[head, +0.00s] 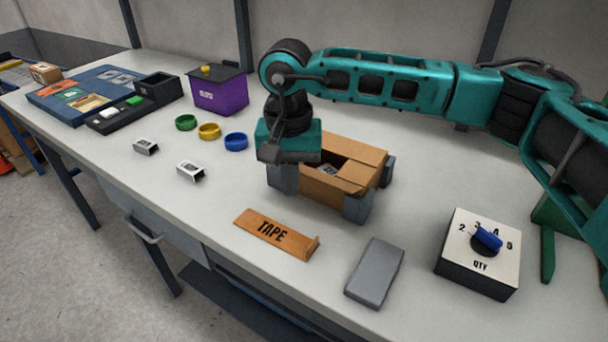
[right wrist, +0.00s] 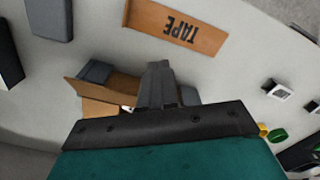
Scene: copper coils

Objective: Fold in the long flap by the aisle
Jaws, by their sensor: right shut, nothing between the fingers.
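An open cardboard box (head: 328,190) stands mid-table between grey corner blocks (head: 358,206). A brown flap (head: 358,150) lies inward along its back. The front of the opening is uncovered, and a small metal part (head: 327,169) shows inside. The front long flap cannot be told clearly from the front wall. My right gripper (head: 288,155) points down at the box's left end, its fingers mostly hidden in the head view. In the right wrist view its fingers (right wrist: 158,68) are shut and empty, overlapping the box (right wrist: 122,86); contact cannot be told. My left gripper is not in view.
A brown TAPE plate (head: 277,234), a grey block (head: 375,272) and a QTY dial box (head: 478,262) lie in front. Coloured rings (head: 209,131), metal brackets (head: 190,171), a purple bin (head: 218,92) and a blue board (head: 85,93) are at left.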

